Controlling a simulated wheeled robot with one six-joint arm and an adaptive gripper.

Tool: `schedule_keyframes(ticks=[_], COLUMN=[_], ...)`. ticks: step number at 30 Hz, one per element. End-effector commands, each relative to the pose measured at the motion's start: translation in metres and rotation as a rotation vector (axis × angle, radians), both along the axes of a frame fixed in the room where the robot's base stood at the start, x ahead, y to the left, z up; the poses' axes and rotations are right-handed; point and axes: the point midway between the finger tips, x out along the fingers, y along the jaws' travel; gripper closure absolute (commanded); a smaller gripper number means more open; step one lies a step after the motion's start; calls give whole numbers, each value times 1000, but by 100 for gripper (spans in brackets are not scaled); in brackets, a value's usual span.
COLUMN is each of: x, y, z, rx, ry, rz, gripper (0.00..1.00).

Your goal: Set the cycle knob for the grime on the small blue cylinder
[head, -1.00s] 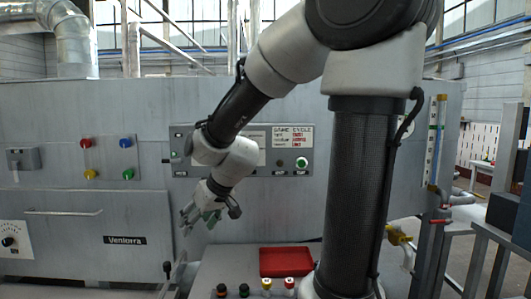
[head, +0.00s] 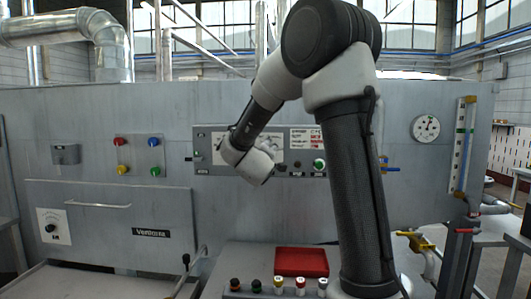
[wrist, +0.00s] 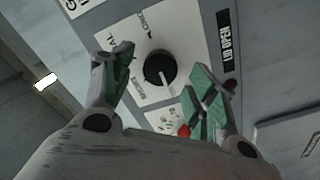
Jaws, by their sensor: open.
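A black round knob (wrist: 160,68) with a pale pointer line sits on a white labelled plate (wrist: 133,35) in the wrist view. Print around it is tilted and only partly readable. My gripper (wrist: 164,66) is open, with one green-padded finger on each side of the knob; I cannot tell whether they touch it. In the head view my wrist is in front of the grey control panel (head: 305,138) and hides part of it; the fingers do not show there. I cannot make out a small blue cylinder.
In the head view, several small capped cylinders (head: 279,285) stand in a row at the front, before a red tray (head: 302,262). Another black knob (head: 50,228) is on the left cabinet. A lever (head: 186,262) stands near the middle.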

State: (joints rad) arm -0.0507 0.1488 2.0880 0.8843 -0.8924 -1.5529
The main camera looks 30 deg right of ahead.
Motion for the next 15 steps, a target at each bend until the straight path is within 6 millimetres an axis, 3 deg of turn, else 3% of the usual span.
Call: schedule_keyframes(ticks=[6, 15], x=[20, 22], y=[-13, -15], z=[0, 0], rx=[2, 1], ry=[1, 0], rz=[0, 1], gripper=[42, 42])
